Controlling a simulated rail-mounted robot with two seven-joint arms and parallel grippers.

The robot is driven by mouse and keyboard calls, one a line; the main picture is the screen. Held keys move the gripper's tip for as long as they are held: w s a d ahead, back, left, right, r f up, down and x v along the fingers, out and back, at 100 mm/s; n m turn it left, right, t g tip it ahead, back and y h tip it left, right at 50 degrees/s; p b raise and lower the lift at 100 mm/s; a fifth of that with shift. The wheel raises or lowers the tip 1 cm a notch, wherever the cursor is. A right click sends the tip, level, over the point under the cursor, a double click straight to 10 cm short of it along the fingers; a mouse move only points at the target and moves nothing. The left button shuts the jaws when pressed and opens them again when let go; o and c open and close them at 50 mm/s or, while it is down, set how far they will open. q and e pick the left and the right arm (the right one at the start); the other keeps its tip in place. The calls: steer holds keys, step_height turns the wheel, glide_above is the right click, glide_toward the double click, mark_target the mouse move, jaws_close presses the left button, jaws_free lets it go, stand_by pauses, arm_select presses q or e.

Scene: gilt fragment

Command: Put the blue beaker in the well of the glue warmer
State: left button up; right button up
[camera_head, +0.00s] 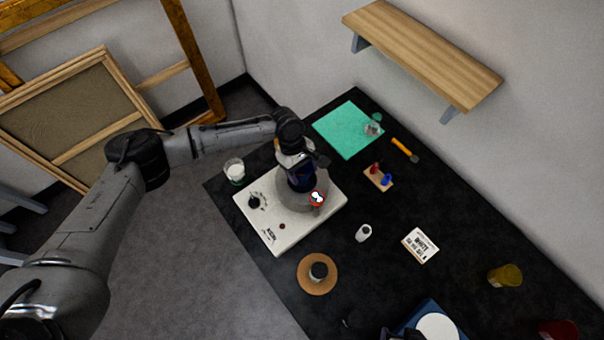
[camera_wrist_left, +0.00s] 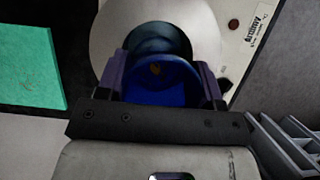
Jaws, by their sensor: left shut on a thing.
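The dark blue beaker (camera_head: 303,182) is held in my left gripper (camera_head: 301,166) over the round grey body of the glue warmer (camera_head: 287,198), which stands on a white base plate. In the left wrist view the beaker (camera_wrist_left: 160,90) sits between the two fingers of my gripper (camera_wrist_left: 162,88), which are shut on it. The dark round opening of the well (camera_wrist_left: 158,36) shows just beyond the beaker's rim. The beaker's lower end is hidden, so I cannot tell how much gap there is to the well. My right gripper is not in view.
A glass with white contents (camera_head: 234,171) stands left of the warmer. A green mat (camera_head: 348,131) with glassware lies behind. A small rack (camera_head: 378,177), a white bottle (camera_head: 363,233), a cork disc (camera_head: 305,281) and a sign (camera_head: 420,245) are nearby. A wooden shelf (camera_head: 425,55) overhangs the back.

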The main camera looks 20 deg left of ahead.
arm_select(q)
steer(key=shift+f, duration=1.4)
steer(key=shift+f, duration=0.6)
steer(key=o, duration=0.7)
steer(key=shift+c, duration=0.2)
steer(key=shift+r, duration=0.4)
steer(key=v, duration=1.2)
steer(key=shift+r, duration=0.25)
